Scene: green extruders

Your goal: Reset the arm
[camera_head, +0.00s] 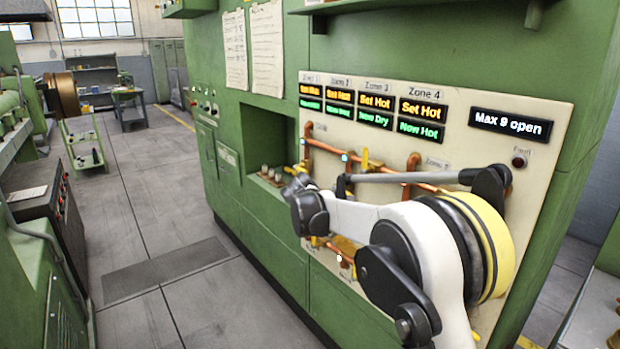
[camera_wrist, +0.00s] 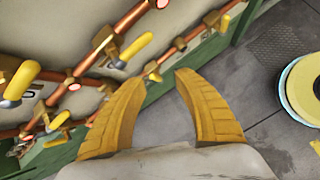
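My arm (camera_head: 410,235) is raised and bent in front of the cream control panel in the head view, covering part of its pipes. My gripper (camera_wrist: 161,77) shows in the wrist view as two yellow fingers, spread apart with nothing held between them. Past the fingertips are copper pipes (camera_wrist: 105,35) with yellow-handled valves. One yellow valve handle (camera_wrist: 137,46) lies just beyond the left fingertip, and I cannot tell the distance. The gripper's fingers cannot be made out clearly in the head view.
The cream panel (camera_head: 545,108) is set in a large green machine (camera_head: 400,50). Its displays include "Max 9 open" (camera_head: 511,124) and "Now Hot" (camera_head: 421,130). A green recess (camera_head: 267,140) lies left of it. The grey floor aisle (camera_head: 160,200) is open, with more machinery at the left.

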